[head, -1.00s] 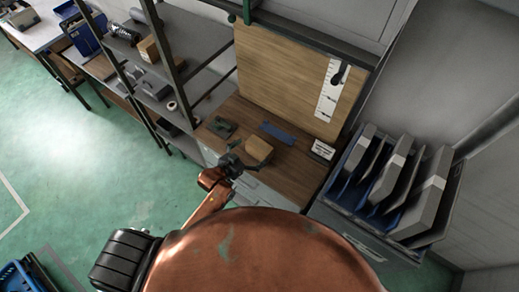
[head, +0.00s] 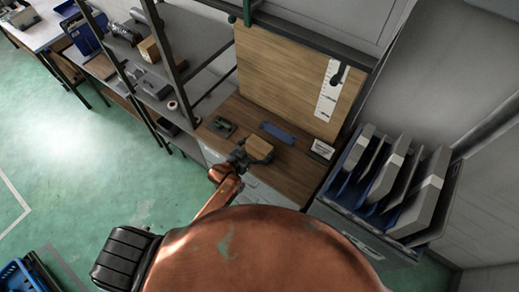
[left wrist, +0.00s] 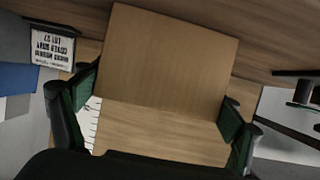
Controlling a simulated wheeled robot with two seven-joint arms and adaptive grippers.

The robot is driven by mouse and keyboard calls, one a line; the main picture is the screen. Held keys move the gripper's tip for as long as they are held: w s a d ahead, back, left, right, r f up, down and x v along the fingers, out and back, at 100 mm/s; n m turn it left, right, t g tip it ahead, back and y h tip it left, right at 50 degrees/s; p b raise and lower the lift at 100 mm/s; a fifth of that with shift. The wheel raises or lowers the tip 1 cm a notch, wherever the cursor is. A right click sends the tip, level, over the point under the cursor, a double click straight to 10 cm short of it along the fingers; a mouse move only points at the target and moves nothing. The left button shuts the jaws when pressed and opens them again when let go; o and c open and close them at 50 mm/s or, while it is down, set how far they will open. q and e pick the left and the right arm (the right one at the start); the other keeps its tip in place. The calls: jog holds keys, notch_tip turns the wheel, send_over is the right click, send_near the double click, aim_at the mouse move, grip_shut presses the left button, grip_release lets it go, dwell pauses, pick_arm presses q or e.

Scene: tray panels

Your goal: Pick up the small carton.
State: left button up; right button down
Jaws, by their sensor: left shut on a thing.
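The small carton (head: 259,147) is a plain brown box near the front edge of the wooden worktop. My left gripper (head: 245,157) reaches it from the front left. In the left wrist view the carton (left wrist: 168,58) fills the upper middle, and the fingers of my left gripper (left wrist: 160,112) are shut on its two sides. In the head view it is too small to tell whether the carton is clear of the worktop. My right gripper is not in view.
On the worktop (head: 290,177) are a blue flat piece (head: 278,132), a dark green item (head: 222,127) and a small white sign (head: 321,150). A wooden board (head: 290,75) stands behind. A bin of grey panels (head: 385,185) stands at the right, shelving (head: 205,50) at the left.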

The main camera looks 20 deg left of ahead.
pick_arm(q)
jog(key=c, duration=0.5)
jog(key=shift+r, duration=0.1)
jog(key=shift+r, duration=0.1)
